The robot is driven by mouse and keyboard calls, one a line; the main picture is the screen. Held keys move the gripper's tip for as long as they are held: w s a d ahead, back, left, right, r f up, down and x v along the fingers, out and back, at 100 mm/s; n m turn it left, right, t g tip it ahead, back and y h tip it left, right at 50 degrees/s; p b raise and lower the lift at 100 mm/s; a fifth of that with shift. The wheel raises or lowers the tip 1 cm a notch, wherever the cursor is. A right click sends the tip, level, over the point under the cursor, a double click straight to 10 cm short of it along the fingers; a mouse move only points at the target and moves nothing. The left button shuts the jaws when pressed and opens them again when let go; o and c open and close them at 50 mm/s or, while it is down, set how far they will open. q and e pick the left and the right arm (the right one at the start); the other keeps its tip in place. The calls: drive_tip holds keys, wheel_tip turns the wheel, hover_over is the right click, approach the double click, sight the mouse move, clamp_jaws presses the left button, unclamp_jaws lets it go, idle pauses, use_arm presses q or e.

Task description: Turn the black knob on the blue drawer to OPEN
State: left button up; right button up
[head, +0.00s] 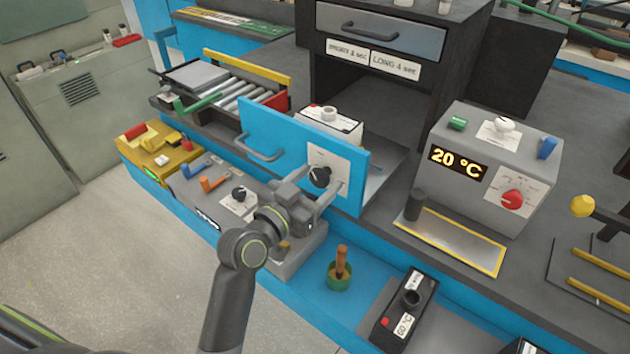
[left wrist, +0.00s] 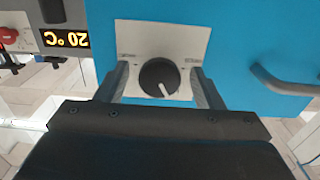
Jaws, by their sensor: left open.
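The blue drawer (head: 284,135) stands pulled out of the dark cabinet, its blue front panel facing me. The black knob (head: 319,176) sits on a white label plate (head: 329,157) on that panel. In the left wrist view the knob (left wrist: 158,78) is round with a pale pointer line toward the lower right of the picture. The label's small words are too blurred to read. My left gripper (head: 324,188) is open, with one finger on each side of the knob; gaps show between knob and fingers in the left wrist view (left wrist: 160,72). My right gripper is not in view.
A handle (head: 262,150) juts from the drawer front beside the knob. A grey box with a 20 °C display (head: 459,161) stands to the right. A small roller conveyor (head: 238,92) is to the left. Below are a green pot (head: 340,279) and a black 60 °C box (head: 407,310).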

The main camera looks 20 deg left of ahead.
use_arm(q)
drive_tip(key=c, duration=1)
drive_tip(key=shift+o, duration=0.2)
drive_tip(key=shift+r+n+p, duration=0.15)
drive_tip(key=shift+n+p, duration=0.6)
drive_tip(key=shift+n, duration=0.25)
drive_tip(key=n+p, duration=0.2)
drive_tip(key=n, duration=0.1)
drive_tip(key=shift+d+n, duration=0.1)
drive_tip(key=shift+n, duration=0.2)
drive_tip(key=n+p, duration=0.2)
drive_tip(key=n, duration=0.2)
drive_tip(key=shift+n+p, duration=0.75)
drive_tip(key=shift+n, duration=0.35)
